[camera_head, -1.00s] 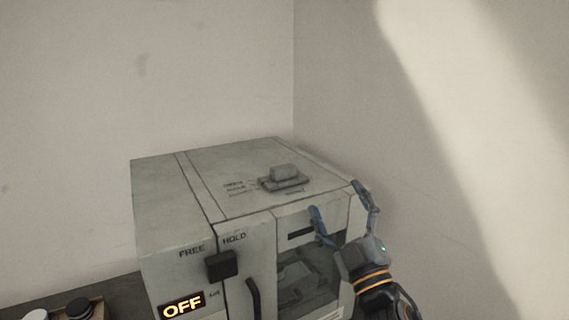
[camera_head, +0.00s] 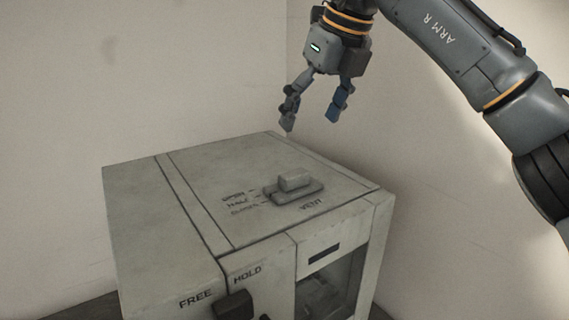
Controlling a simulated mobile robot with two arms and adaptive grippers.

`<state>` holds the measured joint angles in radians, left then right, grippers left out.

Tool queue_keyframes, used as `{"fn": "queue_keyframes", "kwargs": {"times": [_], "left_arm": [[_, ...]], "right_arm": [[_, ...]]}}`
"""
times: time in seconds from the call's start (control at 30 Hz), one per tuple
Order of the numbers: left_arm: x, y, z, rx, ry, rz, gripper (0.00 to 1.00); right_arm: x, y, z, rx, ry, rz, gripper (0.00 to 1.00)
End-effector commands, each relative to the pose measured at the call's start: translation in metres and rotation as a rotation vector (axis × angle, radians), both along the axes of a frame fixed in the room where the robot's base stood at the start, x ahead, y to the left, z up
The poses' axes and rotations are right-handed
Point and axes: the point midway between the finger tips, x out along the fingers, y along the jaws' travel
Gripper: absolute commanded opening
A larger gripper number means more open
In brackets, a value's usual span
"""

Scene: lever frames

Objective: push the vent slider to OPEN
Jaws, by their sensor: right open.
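The vent slider (camera_head: 294,180) is a small grey block on a flat grey base on top of the machine (camera_head: 180,215). Printed labels OPEN, HALF and CLOSED run down its left side, with VENT printed at its near right. The knob appears near the middle or far part of its base; which mark it lines up with is hard to tell. My right gripper (camera_head: 312,120) is open and empty. It points down above the far edge of the machine's top, apart from the slider. My left gripper is out of view.
On the machine's front are a black knob (camera_head: 236,305) under the FREE and HOLD labels and a glass window (camera_head: 345,285). Walls stand close behind and to the right. The rest of the machine's top is clear.

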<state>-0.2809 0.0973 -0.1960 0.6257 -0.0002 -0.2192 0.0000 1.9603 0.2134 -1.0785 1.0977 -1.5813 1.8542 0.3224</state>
Motion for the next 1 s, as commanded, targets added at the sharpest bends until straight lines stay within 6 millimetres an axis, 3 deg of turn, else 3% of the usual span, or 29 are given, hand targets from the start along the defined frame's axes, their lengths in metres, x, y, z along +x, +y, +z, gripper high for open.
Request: {"fn": "queue_keyframes", "kwargs": {"times": [0.17, 0.3, 0.7, 1.0], "left_arm": [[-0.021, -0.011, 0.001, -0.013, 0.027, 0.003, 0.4], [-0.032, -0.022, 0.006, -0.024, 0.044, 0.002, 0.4], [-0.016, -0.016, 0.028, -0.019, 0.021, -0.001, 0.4], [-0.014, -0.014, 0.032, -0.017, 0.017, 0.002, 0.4]], "right_arm": [[0.004, -0.005, -0.009, -0.029, 0.0, -0.02, 0.79], [0.011, 0.002, -0.032, -0.027, 0.003, -0.017, 0.79], [0.035, 0.02, -0.104, -0.023, 0.002, -0.016, 0.79], [0.041, 0.025, -0.123, -0.022, -0.001, -0.014, 0.79]]}}
